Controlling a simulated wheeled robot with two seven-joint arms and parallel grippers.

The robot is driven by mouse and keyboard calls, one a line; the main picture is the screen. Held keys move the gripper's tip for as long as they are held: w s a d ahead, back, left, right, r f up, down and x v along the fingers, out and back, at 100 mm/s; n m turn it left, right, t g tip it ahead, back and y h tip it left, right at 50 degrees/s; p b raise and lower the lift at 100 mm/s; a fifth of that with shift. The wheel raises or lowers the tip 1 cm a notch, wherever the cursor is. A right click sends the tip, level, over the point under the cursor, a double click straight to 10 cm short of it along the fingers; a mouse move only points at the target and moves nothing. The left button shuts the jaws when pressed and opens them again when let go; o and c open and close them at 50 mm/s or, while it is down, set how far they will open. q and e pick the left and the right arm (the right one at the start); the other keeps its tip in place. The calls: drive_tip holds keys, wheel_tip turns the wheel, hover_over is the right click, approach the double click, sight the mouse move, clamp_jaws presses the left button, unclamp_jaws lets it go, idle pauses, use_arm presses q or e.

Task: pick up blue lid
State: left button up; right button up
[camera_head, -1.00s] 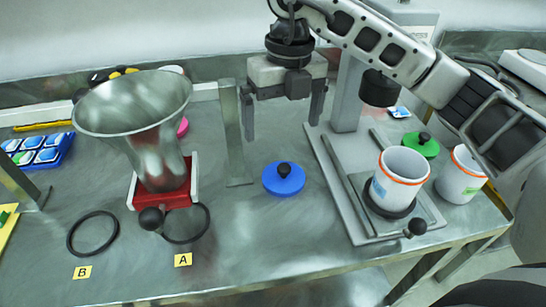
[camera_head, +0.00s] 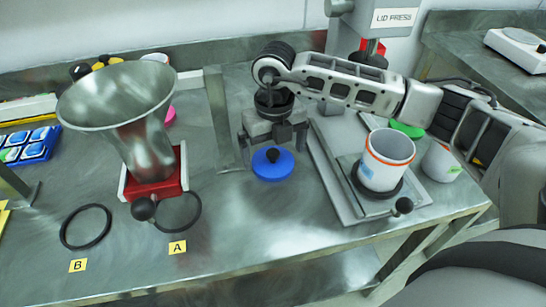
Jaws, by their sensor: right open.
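Whether the fingers touch the lid is hard to tell. My left gripper is not in view.
Right of the lid stands the lid press (camera_head: 330,185) with a white, orange-rimmed drum (camera_head: 386,160) on it. A second drum (camera_head: 440,163) and a green lid (camera_head: 407,129) are beyond. Left are a metal hopper (camera_head: 135,120) on a red base and black rings (camera_head: 86,227).

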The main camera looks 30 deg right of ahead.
wheel_tip(320, 180, down, 2)
drive_tip(key=shift+f, duration=0.15)
drive_tip(key=c, duration=0.9)
drive_tip(key=shift+o, duration=0.2)
